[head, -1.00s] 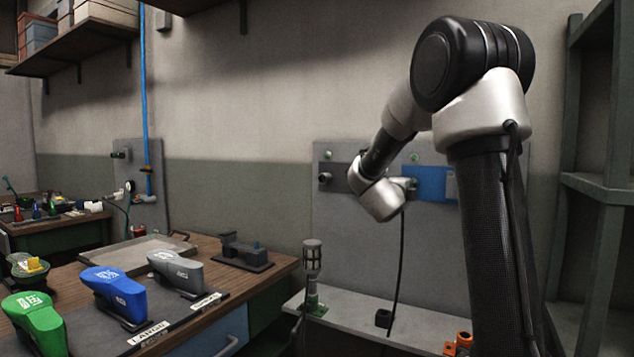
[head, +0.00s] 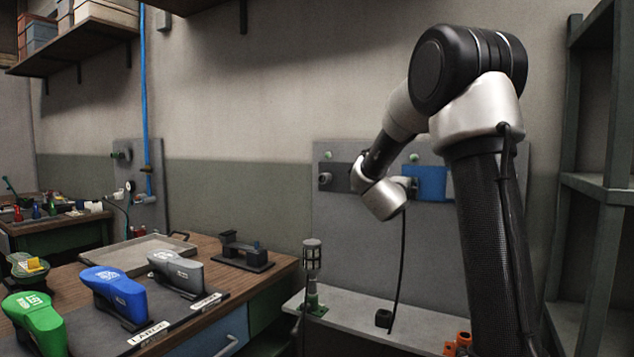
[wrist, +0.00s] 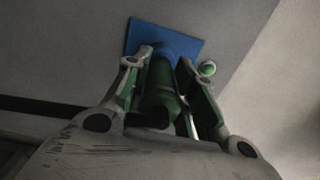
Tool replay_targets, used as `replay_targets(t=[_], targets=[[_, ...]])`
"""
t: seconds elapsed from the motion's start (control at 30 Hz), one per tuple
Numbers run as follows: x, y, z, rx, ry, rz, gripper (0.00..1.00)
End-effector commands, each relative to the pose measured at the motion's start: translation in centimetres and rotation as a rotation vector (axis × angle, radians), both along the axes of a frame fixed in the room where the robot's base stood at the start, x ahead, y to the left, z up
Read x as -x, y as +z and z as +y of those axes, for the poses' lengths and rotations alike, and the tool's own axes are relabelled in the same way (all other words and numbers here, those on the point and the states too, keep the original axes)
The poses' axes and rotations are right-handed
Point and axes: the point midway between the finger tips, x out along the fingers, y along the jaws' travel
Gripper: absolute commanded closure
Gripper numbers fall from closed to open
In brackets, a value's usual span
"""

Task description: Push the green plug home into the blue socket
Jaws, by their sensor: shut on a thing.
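The blue socket is a blue square plate (wrist: 190,40) on the grey wall panel; it also shows in the head view (head: 431,184), partly behind my arm. The green plug (wrist: 158,88) is a dark green cylinder between the fingers of my gripper (wrist: 162,68). My gripper is shut on the plug from both sides. The plug's front end meets the blue round collar of the socket in the wrist view; how deep it sits is hidden. In the head view my wrist hides the fingers and plug.
A black cable (head: 402,270) hangs below my wrist to a grey ledge (head: 430,325). An orange part (head: 457,345) stands on the ledge. The workbench at left carries green, blue (head: 117,287) and grey tool handles. A shelf rack (head: 590,190) stands at right.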

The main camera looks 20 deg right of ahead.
Motion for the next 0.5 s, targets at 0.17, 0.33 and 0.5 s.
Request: replay_targets(t=[0.17,0.33,0.5], targets=[[-0.24,0.02,-0.31,0.001,-0.001,-0.001,1.0],[-0.48,0.03,-0.57,0.001,-0.001,-0.001,1.0],[-0.72,0.01,-0.81,0.001,-0.001,-0.001,1.0]])
